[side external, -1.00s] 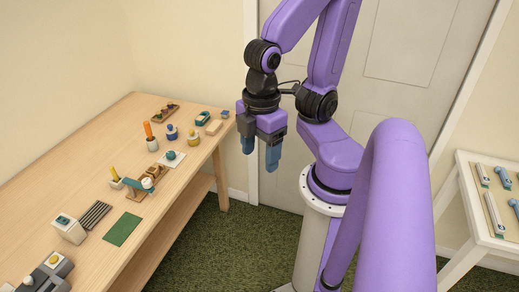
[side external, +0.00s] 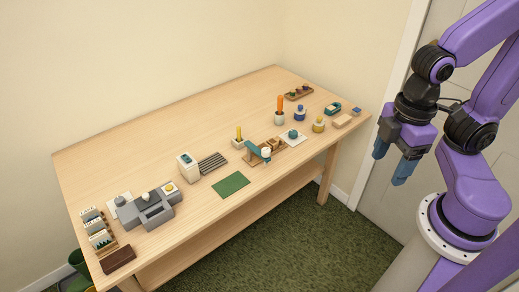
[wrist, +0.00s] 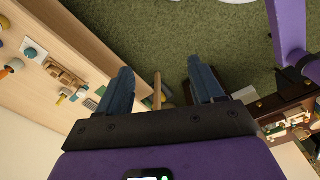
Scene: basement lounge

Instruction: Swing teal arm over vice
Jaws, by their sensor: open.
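The teal arm (side external: 254,150) is a short bar with a white end piece (side external: 265,154), joined to a small wooden stand (side external: 273,144) near the front edge of the bench. A grey blocky fixture (side external: 150,207) farther left on the bench may be the vice; its details are too small to be sure. The teal arm is well to its right and not over it. My gripper (side external: 396,168) hangs beyond the right end of the bench, clear of everything, with blue fingers pointing down. In the wrist view, its fingers (wrist: 160,92) are apart with nothing held between them.
On the wooden bench (side external: 130,165) are a white box (side external: 187,166), a dark ribbed rack (side external: 213,162), a green mat (side external: 231,185), a yellow-topped pot (side external: 239,140) and an orange-topped pot (side external: 280,111). A brown block (side external: 117,260) lies at the front left. Bare wood lies along the back.

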